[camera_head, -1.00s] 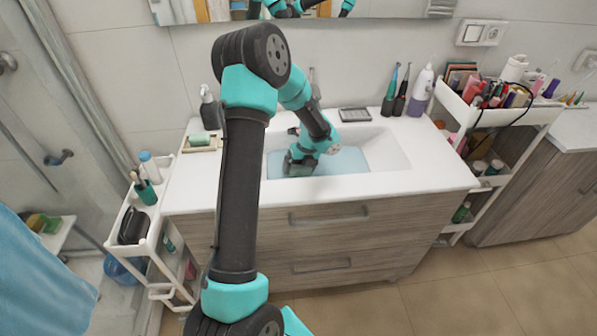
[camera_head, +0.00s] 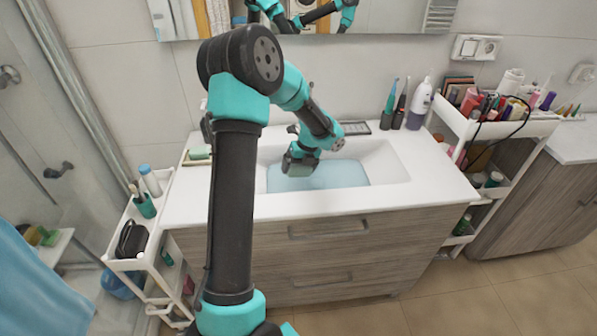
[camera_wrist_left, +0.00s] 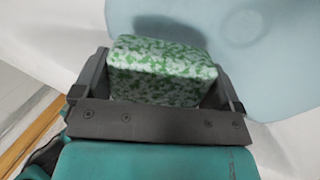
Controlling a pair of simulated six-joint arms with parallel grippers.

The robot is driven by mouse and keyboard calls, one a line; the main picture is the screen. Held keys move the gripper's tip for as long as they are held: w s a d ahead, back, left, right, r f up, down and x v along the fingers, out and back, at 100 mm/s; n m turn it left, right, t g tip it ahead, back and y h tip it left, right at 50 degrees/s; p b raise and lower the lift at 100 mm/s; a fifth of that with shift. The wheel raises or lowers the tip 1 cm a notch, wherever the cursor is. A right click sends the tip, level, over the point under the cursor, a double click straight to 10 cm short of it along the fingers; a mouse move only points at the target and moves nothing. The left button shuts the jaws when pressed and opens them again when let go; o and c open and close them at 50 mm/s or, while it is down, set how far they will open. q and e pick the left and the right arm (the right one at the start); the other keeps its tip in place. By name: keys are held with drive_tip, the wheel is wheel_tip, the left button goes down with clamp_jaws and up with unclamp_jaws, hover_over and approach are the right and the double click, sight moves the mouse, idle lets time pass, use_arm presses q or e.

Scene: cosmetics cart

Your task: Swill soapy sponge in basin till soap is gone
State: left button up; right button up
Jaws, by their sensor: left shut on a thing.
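The sponge (camera_wrist_left: 165,72) is green, speckled with white soap, and sits between the jaws of my left gripper (camera_wrist_left: 160,90) in the left wrist view. My left gripper (camera_head: 301,165) is shut on it and reaches down into the basin (camera_head: 388,162) in the head view. The basin holds pale blue water (camera_head: 335,174), which also shows in the left wrist view (camera_wrist_left: 262,55). The gripper is at the left part of the water. I cannot tell whether the sponge touches the water. My right gripper is not in view.
A soap dish (camera_head: 193,158) with a green bar stands left of the basin. Electric toothbrushes (camera_head: 389,108) and a white bottle (camera_head: 420,103) stand behind it at right. White carts (camera_head: 138,225) flank the vanity, the right one crowded with cosmetics (camera_head: 495,104).

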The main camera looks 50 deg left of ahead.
use_arm(q)
drive_tip(key=shift+r, duration=2.25)
